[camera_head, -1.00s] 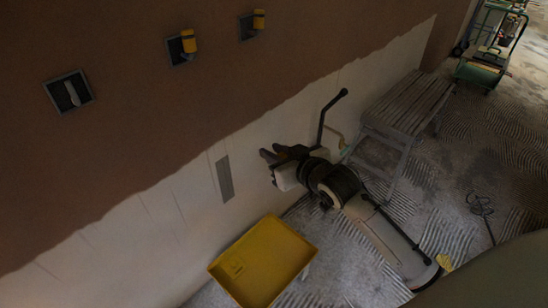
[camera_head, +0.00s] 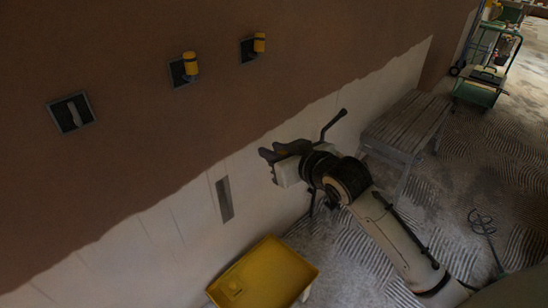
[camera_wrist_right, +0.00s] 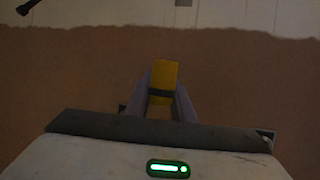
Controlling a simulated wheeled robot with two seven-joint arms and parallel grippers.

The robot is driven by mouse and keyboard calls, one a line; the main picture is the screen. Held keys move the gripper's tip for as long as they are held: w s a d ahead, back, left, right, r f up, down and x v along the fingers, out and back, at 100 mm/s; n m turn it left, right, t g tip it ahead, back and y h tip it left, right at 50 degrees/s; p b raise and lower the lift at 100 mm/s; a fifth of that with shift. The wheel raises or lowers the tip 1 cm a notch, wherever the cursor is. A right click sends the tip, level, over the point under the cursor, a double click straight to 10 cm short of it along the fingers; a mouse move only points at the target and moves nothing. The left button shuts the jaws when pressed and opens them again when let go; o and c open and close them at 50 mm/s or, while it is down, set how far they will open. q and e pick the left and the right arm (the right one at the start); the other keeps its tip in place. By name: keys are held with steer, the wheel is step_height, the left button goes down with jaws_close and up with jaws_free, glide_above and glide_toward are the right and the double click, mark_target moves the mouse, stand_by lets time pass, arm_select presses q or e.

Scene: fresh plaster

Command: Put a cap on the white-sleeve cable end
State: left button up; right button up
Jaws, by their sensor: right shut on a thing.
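The white-sleeve cable end (camera_head: 74,112) sticks out of the leftmost wall box (camera_head: 61,118) and is bare. My right gripper (camera_head: 268,155) is in front of the wall, to the right of and lower in the picture than that box, clear of it. In the right wrist view its fingers (camera_wrist_right: 161,103) are shut on a yellow cap (camera_wrist_right: 163,75), with the brown plaster behind it. The cap is hard to make out in the head view. My left gripper is not in view.
A slatted bench (camera_head: 405,122) stands to the right of my arm. A green cart (camera_head: 477,92) is far right.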

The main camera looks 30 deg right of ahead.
step_height(320, 180, up, 27)
steer(key=shift+r, duration=0.2)
stand_by(2.8)
stand_by(0.9)
steer(key=s+a+f, duration=0.3)
steer(key=s+f, duration=0.1)
steer(key=f, duration=0.2)
steer(key=s+a+f+h, duration=0.1)
steer(key=s+a+f, duration=0.2)
steer(key=f, duration=0.4)
steer(key=shift+s+m, duration=0.4)
steer(key=shift+s, duration=0.2)
steer(key=shift+a+f, duration=0.1)
steer(key=shift+f, duration=0.1)
